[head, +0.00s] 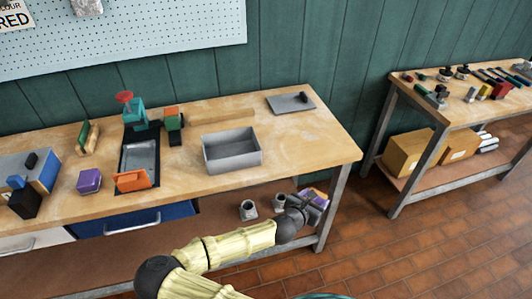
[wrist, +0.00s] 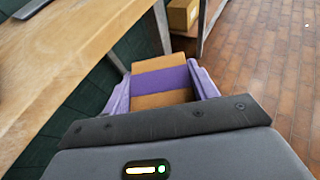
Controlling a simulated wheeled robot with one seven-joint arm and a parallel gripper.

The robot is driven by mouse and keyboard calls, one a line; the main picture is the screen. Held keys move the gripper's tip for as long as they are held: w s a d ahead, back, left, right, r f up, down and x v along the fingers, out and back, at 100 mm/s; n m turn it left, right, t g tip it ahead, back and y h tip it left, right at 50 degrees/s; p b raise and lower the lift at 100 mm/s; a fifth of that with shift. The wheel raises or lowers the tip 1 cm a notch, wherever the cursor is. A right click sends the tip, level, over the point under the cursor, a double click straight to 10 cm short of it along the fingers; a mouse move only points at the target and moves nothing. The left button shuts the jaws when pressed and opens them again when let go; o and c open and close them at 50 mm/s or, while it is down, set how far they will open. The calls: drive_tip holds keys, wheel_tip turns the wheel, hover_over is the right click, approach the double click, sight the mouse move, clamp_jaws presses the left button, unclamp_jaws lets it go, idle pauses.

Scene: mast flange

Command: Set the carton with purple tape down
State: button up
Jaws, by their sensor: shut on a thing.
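My gripper (head: 308,203) is at the right end of the near workbench, low in the picture by its right front leg. It is shut on the carton with purple tape (wrist: 160,100), a brown box with a purple band across it. In the wrist view the carton sits between the two purple fingers of my gripper (wrist: 160,84). In the head view only a small part of the carton (head: 318,193) shows past my gripper. I see no surface touching the carton; its underside is hidden.
The near workbench (head: 330,148) holds a grey open bin (head: 231,151), a grey plate (head: 291,103) and a purple block (head: 89,180). Its top is bare at the right front. Grey cylindrical parts (head: 249,210) stand below. The right bench (head: 470,120) has brown boxes (head: 408,153) on its lower shelf.

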drive_tip(key=shift+w+d+r+n+t+y, duration=0.15)
drive_tip(key=shift+w+n+t+y, duration=0.15)
drive_tip(key=shift+w+n+y, duration=0.2)
drive_tip(key=w+d+r+n+t+y, duration=0.1)
drive_tip(key=w+r+n+t+y, duration=0.1)
drive_tip(key=w+r+n+y, duration=0.3)
drive_tip(key=shift+w+r+n+y, duration=0.25)
drive_tip(key=shift+r+n+y, duration=0.55)
drive_tip(key=shift+r, duration=1)
drive_tip(key=shift+d, duration=0.1)
drive_tip(key=shift+d, duration=0.1)
